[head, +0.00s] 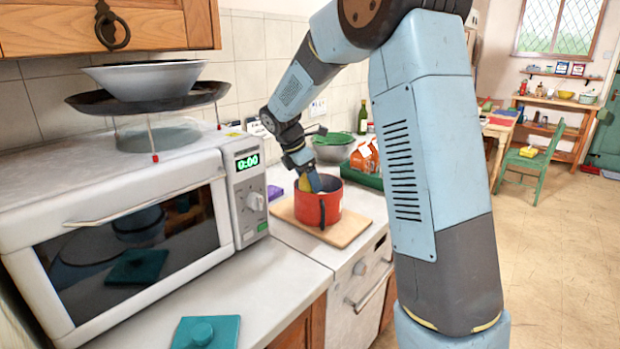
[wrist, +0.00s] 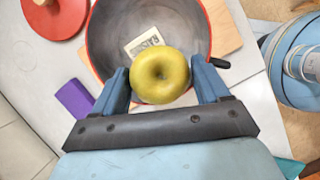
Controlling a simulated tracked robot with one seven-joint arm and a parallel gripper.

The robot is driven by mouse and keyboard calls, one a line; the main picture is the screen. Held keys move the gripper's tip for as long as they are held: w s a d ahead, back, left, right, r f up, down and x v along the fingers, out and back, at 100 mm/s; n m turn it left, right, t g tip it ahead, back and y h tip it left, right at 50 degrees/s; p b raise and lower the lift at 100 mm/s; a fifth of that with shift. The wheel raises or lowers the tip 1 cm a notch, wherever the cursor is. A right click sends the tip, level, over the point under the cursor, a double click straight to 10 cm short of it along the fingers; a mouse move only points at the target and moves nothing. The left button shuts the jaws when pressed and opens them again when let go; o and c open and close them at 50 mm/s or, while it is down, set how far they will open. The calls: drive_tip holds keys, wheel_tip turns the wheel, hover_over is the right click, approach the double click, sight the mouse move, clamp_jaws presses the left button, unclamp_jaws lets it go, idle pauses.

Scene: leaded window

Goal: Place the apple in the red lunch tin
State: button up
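The yellow apple (wrist: 160,75) sits between the two fingers of my gripper (wrist: 161,82) in the wrist view, with a finger against each side. The round red lunch tin (head: 318,207) stands uncovered on a wooden board on the counter. In the wrist view its dark inside (wrist: 110,45) lies under the apple, with a small printed card (wrist: 146,42) on its floor. In the head view my gripper (head: 313,184) points down at the tin's mouth, and a bit of yellow shows beside the finger. How far the apple is above the tin's floor is hard to tell.
The wooden board (head: 345,234) bears the tin. A round red lid with a wooden knob (wrist: 55,17) and a purple block (wrist: 74,98) lie beside it. The microwave (head: 130,215) stands left. Behind are a green tray (head: 366,180) with cartons and a grey bowl (head: 333,152).

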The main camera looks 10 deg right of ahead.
drive_tip(key=o, duration=0.3)
drive_tip(key=shift+o, duration=0.2)
drive_tip(key=shift+r, duration=0.5)
drive_tip(key=v, duration=1.2)
drive_tip(key=s+d+r+m+t+y, duration=0.1)
drive_tip(key=s+d+r+m, duration=0.15)
drive_tip(key=s+m, duration=0.4)
drive_tip(key=s+d+r+m+t+y, duration=0.1)
drive_tip(key=s+d+r+m, duration=0.15)
drive_tip(key=s, duration=0.75)
drive_tip(key=s+d+f+m+t+y, duration=0.1)
drive_tip(key=s+f+m, duration=0.2)
drive_tip(key=s+m, duration=0.3)
drive_tip(key=s+d+f+m+t+y, duration=0.1)
drive_tip(key=s+m, duration=0.4)
drive_tip(key=s, duration=0.7)
drive_tip(key=shift+d+f+m+t, duration=0.35)
drive_tip(key=shift+d+f, duration=0.25)
drive_tip(key=shift+f, duration=0.4)
drive_tip(key=shift+s, duration=0.15)
